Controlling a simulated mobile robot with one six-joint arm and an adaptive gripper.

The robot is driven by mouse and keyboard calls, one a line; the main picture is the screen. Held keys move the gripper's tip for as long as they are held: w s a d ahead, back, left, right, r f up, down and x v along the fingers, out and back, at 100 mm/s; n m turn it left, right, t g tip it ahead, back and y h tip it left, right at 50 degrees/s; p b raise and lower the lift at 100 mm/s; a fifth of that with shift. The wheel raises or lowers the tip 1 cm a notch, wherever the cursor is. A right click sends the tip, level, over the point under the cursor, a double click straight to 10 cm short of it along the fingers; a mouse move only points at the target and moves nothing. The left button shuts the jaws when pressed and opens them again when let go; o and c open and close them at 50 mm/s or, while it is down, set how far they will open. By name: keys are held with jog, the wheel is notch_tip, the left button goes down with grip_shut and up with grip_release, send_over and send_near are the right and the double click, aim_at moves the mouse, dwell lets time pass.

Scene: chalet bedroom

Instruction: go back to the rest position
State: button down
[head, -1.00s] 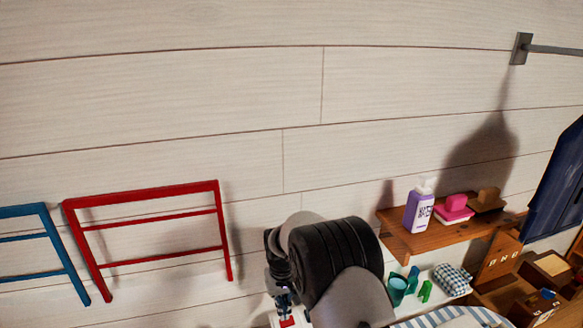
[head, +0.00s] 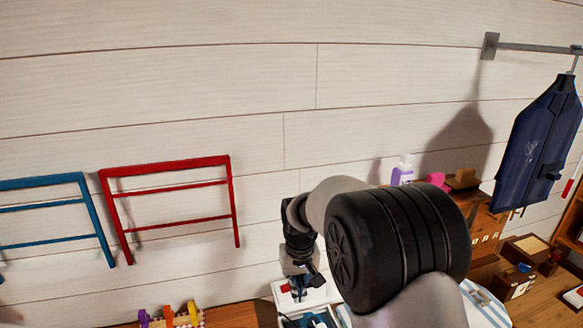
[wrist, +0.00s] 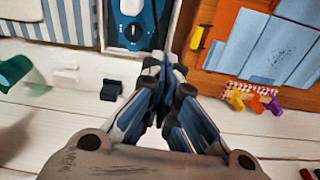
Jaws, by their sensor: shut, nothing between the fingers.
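My gripper (wrist: 160,70) shows in the wrist view with its fingers together and nothing between them. It points at a white-framed tray (wrist: 178,12) that holds a blue and white object (wrist: 135,30). In the head view my gripper (head: 300,292) is small and partly hidden, low in the middle, beside my large arm joint. It hangs over the edge of the white tray there.
A red rack (head: 170,165) and a blue rack (head: 45,205) are on the plank wall. A blue garment (head: 538,145) hangs from a rail at right. A shelf with a purple bottle (head: 403,172) is partly behind my arm. Small colored objects (head: 168,315) lie lower left.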

jog(key=s+d+r+m+t+b, duration=0.1)
jog(key=s+d+r, duration=0.3)
jog(key=s+r, duration=0.2)
jog(key=s+d+r+t+b, duration=0.1)
jog(key=s+d+r+b, duration=0.1)
jog(key=s+d+r, duration=0.35)
jog(key=s+d+f+m+t+b, duration=0.1)
jog(key=s+d+b, duration=0.1)
jog(key=s, duration=1.7)
jog(key=shift+s+d+m+t+b, duration=0.3)
jog(key=shift+s+d, duration=0.05)
jog(key=shift+d, duration=0.2)
jog(key=shift+f, duration=0.1)
